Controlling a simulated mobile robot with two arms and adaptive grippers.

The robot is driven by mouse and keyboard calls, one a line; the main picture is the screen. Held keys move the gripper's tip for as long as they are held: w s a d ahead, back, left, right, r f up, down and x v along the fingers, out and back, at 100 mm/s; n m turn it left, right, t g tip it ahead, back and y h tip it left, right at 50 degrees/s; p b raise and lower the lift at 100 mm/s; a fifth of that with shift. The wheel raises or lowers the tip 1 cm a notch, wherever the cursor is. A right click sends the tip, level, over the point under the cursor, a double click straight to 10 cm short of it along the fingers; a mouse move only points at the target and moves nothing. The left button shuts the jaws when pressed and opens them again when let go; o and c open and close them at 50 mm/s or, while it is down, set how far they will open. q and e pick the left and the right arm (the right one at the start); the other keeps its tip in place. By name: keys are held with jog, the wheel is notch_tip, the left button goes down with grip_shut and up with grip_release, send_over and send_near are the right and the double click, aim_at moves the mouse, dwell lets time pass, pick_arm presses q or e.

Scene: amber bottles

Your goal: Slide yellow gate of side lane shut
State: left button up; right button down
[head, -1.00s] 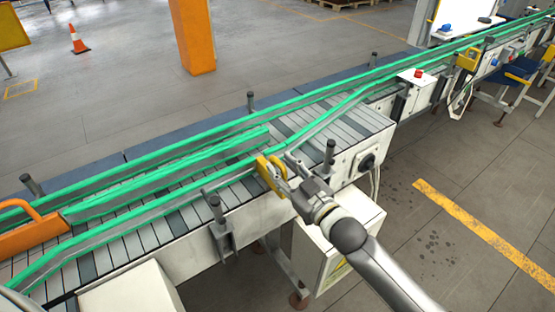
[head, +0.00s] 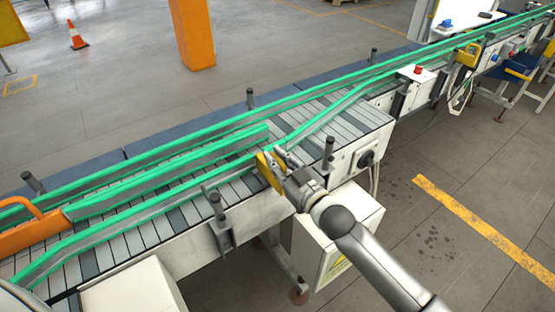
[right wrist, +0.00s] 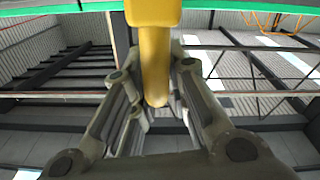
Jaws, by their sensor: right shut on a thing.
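The yellow gate (head: 268,173) stands at the near edge of the conveyor, by the gap between two lengths of green-topped rail. My right gripper (head: 280,165) reaches it from the near right side and is shut on its yellow handle. In the right wrist view the yellow handle (right wrist: 155,70) hangs between the two fingers of the gripper (right wrist: 157,95). The gripper hides part of the gate in the head view. My left gripper is not in view.
Green-topped rails (head: 180,170) run along the slatted conveyor (head: 340,125). An orange handle (head: 35,230) sits on the left end. Dark posts (head: 328,150) stand along the near edge. Another yellow handle (head: 467,56) is farther along. A white box (head: 335,230) stands below.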

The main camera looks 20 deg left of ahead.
aim_at(284, 166)
jog(key=shift+w, duration=0.1)
jog(key=shift+w+a+b, duration=0.15)
jog(key=shift+a+b, duration=0.05)
jog(key=shift+b, duration=0.15)
jog(key=b+x, duration=0.4)
jog(key=x, duration=0.1)
jog(key=shift+w+a+f, duration=0.1)
jog(key=shift+w+a, duration=0.15)
jog(key=shift+d+r, duration=0.1)
jog(key=shift+r, duration=0.25)
jog(key=c, duration=1.5)
grip_release()
jog(key=shift+o, duration=0.2)
jog(key=shift+w+a+f, duration=0.2)
jog(key=shift+s, duration=0.1)
jog(key=v, duration=1.1)
jog(key=shift+s+d, duration=0.25)
jog(key=shift+d, duration=0.1)
